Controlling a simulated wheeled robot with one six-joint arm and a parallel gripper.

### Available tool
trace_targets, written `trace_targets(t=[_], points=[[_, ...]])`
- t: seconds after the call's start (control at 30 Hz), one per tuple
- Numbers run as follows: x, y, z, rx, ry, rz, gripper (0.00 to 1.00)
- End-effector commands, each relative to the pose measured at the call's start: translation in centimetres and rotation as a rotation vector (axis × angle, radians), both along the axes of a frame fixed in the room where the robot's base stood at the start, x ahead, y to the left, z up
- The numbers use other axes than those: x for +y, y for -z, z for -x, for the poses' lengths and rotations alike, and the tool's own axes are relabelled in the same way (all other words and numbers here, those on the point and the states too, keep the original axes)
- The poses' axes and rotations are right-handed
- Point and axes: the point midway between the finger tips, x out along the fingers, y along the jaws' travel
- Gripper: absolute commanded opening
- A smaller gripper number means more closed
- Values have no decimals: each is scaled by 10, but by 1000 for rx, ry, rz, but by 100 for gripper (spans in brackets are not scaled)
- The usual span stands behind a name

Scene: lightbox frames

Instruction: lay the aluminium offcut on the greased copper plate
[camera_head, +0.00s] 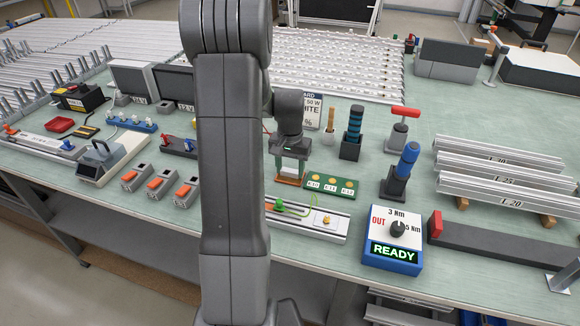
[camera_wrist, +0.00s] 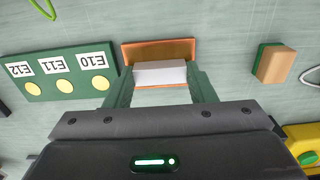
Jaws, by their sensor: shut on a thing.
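My gripper (camera_head: 290,168) points down over the middle of the bench, and its green fingers (camera_wrist: 161,88) are shut on the aluminium offcut (camera_wrist: 160,74), a pale silver block. The offcut sits between the fingertips in the wrist view. The copper plate (camera_wrist: 160,46) is a flat orange-brown piece that shows beyond and beside the offcut; it also shows just below the fingers in the head view (camera_head: 289,181). The offcut covers part of the plate in the wrist view. I cannot tell whether the offcut touches it. Grease is not discernible.
A green board marked E10, E11, E12 (camera_head: 331,187) lies close beside the plate. A green-and-tan block (camera_wrist: 272,63) is on the other side in the wrist view. A rail with a green part (camera_head: 310,219) and a READY box (camera_head: 393,243) are nearer the bench's front edge.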

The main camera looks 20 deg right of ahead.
Motion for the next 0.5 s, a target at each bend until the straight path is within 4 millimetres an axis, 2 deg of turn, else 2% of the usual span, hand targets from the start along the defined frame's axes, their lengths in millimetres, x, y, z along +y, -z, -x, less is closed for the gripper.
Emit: trace_targets(t=[0.23,0.27,0.33,0.37,0.5], points=[[0,4,0,-1,0,1,28],[0,3,0,-1,0,1,54],[0,2,0,-1,0,1,68],[0,2,0,-1,0,1,72],[0,2,0,-1,0,1,72]])
